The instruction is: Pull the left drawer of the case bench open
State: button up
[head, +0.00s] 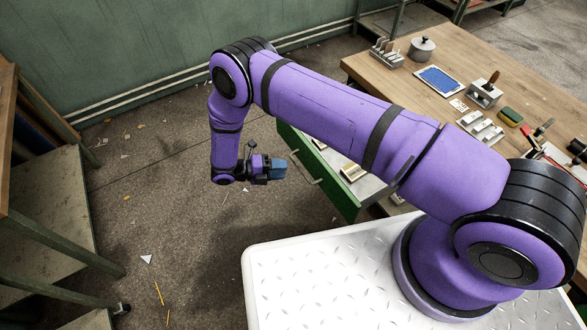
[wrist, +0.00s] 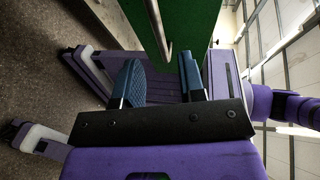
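The left drawer (head: 339,196) of the case bench (head: 385,75) has a green front and stands pulled out, with its light inside and a few small items showing in the head view. Its front also shows in the wrist view (wrist: 200,25). The bar handle (head: 300,170) runs along the front; in the wrist view the handle (wrist: 157,30) lies ahead of the finger gap. My gripper (head: 279,169) is in front of the drawer front, just left of the handle. Its blue fingers (wrist: 160,78) are apart with nothing between them. My arm hides part of the drawer and bench.
The wooden bench top carries a blue tray (head: 439,81), a lidded pot (head: 421,48), metal blocks (head: 480,128) and tools. A wooden table with green legs (head: 50,240) stands at the left. The floor between (head: 180,200) is open, with scattered scraps and pencils.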

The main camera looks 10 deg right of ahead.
jog(key=shift+w+a+r, duration=0.1)
jog(key=shift+a+r, duration=0.1)
jog(key=shift+a, duration=0.75)
jog(key=shift+a+r, duration=0.15)
jog(key=shift+a, duration=0.75)
